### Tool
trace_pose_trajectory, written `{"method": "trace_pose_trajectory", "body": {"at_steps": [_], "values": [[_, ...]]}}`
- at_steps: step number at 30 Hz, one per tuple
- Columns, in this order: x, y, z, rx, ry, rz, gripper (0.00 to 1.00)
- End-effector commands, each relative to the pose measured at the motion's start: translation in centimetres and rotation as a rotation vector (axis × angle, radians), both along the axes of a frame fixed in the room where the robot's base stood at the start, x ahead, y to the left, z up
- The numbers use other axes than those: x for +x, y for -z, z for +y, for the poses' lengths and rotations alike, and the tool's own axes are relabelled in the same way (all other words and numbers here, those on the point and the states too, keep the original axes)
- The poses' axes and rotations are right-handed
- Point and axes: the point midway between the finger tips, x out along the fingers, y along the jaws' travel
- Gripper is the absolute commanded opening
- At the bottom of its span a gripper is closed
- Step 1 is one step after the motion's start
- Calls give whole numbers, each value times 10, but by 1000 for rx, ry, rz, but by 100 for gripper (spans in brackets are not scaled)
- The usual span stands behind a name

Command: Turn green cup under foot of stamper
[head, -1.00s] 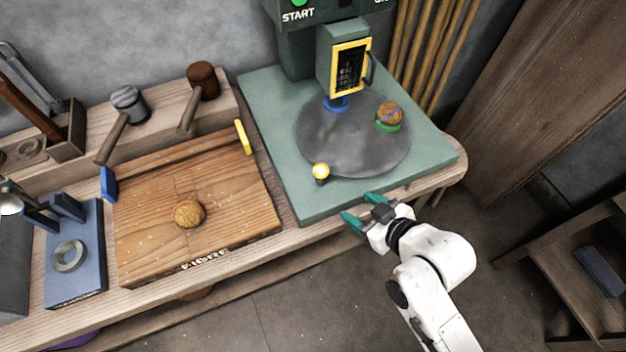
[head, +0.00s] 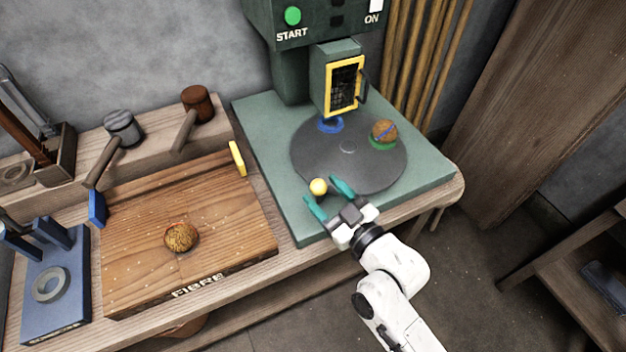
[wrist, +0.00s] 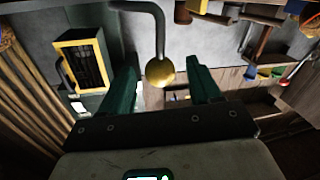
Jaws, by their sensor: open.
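The green cup (head: 383,146) sits at the right of the grey turntable (head: 346,178), with a brown fibre ball (head: 384,131) in it. A blue cup (head: 330,125) is at the turntable's back, below the stamper (head: 336,80) with its yellow-framed window; the stamper's foot is hidden. A yellow knob (head: 318,187) stands at the turntable's front left edge. My gripper (head: 328,193) is open, its green fingers on either side of the knob in the head view. In the wrist view the knob (wrist: 160,73) shows between the fingers (wrist: 163,92), with no contact visible.
A wooden fibre board (head: 140,240) with a brown ball (head: 181,237) lies to the left. Wooden poles (head: 425,60) stand behind right.

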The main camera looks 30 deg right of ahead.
Motion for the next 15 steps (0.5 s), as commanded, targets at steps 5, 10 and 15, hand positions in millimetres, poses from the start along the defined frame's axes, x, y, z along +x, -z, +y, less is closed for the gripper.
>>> {"method": "trace_pose_trajectory", "body": {"at_steps": [5,10,15], "values": [[27,-1,5,-1,0,-2,62],[40,0,8,0,0,0,62],[44,0,9,-1,-1,1,62]]}}
